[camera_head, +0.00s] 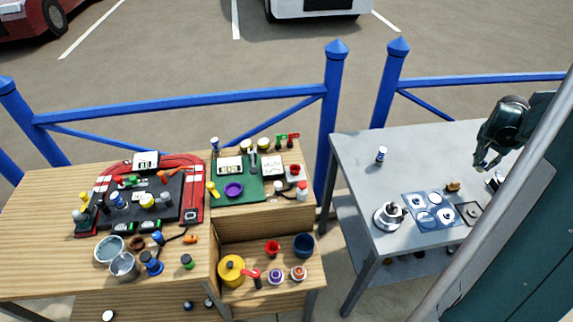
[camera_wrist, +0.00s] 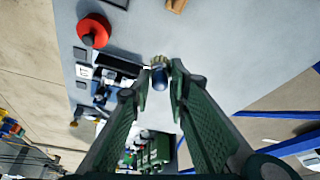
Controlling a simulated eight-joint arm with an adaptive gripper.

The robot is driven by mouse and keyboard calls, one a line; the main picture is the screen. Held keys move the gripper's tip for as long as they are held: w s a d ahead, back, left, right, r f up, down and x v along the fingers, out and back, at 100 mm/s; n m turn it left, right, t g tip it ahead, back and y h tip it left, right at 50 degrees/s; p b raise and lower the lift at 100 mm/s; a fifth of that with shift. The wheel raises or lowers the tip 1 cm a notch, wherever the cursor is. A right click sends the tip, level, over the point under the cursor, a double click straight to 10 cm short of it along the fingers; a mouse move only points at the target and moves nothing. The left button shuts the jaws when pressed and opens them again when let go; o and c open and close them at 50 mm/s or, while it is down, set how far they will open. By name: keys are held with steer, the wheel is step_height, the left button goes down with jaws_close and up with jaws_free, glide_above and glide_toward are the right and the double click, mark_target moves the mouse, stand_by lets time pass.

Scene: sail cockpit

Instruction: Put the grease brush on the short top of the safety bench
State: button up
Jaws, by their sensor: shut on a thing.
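My gripper (camera_head: 486,163) is above the right part of the grey table in the head view. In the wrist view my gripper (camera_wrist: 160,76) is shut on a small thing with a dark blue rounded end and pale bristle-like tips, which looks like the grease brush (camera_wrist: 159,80). Most of it is hidden between the fingers. The wooden bench (camera_head: 40,205) stands at the left, with a long left part and a shorter right part (camera_head: 265,213) carrying a green mat (camera_head: 221,172). I cannot tell for certain which surface is the short top.
The grey table (camera_head: 415,160) holds a kettle-like silver pot (camera_head: 389,216), a blue patterned mat (camera_head: 418,203) and a small blue-and-white container (camera_head: 381,155). The shorter wooden part is crowded, with a lower shelf (camera_head: 300,288) of jars. Blue railings (camera_head: 180,103) run behind.

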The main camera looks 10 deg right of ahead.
steer(key=w+a+n+t+y, duration=0.1)
steer(key=w+a+n, duration=0.3)
steer(key=w+a, duration=0.95)
steer(key=w+a+n+t+y, duration=0.15)
steer(key=w+a+n, duration=0.55)
steer(key=a, duration=1.1)
steer(key=w+a+n+y, duration=0.1)
steer(key=w+a+n, duration=0.2)
steer(key=a, duration=1.6)
steer(key=w+a+n+y+p, duration=0.1)
steer(key=w+a, duration=0.5)
steer(key=a, duration=1.3)
steer(key=n+y, duration=0.1)
steer(key=n, duration=0.1)
steer(key=shift+a+r+n, duration=0.15)
steer(key=shift+a+n, duration=0.25)
steer(key=shift+y, duration=0.25)
steer(key=shift+f+b, duration=0.3)
steer(key=shift+f, duration=2.85)
steer(key=shift+f, duration=1.85)
steer(key=shift+f+b, duration=0.2)
steer(key=shift+b, duration=0.15)
